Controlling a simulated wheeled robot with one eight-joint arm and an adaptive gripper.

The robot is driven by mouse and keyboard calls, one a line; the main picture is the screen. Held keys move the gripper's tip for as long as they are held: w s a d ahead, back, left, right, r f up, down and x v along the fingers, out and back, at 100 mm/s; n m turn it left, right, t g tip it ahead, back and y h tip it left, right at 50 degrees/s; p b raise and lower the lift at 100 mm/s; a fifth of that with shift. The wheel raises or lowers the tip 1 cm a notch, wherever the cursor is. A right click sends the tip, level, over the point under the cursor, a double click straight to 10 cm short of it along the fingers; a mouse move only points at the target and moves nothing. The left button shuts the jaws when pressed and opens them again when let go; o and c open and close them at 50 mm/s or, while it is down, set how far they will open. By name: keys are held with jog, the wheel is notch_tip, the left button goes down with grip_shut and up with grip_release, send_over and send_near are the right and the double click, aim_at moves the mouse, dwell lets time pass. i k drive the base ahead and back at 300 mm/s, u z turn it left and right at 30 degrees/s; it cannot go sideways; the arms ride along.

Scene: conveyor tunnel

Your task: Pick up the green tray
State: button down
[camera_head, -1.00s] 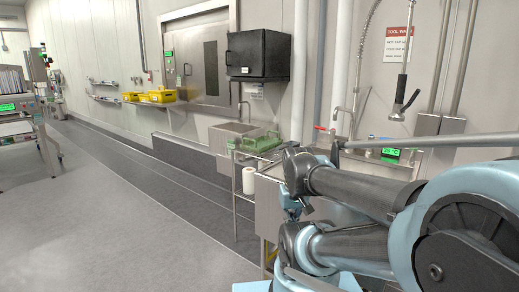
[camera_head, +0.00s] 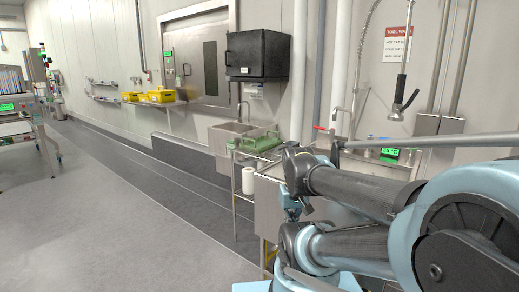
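The green tray (camera_head: 258,141) lies on top of a narrow metal stand (camera_head: 236,161), next to the wall sink in the middle of the view. It looks like a shallow green container with a raised edge. Its right end is close to my arm's outline in the picture. My arm fills the lower right of the view, with its folded links in front of the metal bench. I cannot make out my gripper's fingers, and nothing of mine is seen touching the tray.
A white roll (camera_head: 248,181) is on the stand below the tray. A metal sink (camera_head: 222,137) adjoins it on the left. A black cabinet (camera_head: 258,54) hangs above. Yellow bins (camera_head: 161,95) sit on a wall shelf farther back. The grey floor (camera_head: 110,225) at left is open.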

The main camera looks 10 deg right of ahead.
aim_at(261, 144)
jog(key=u, duration=1.7)
jog(key=i, duration=3.1)
jog(key=z, duration=0.4)
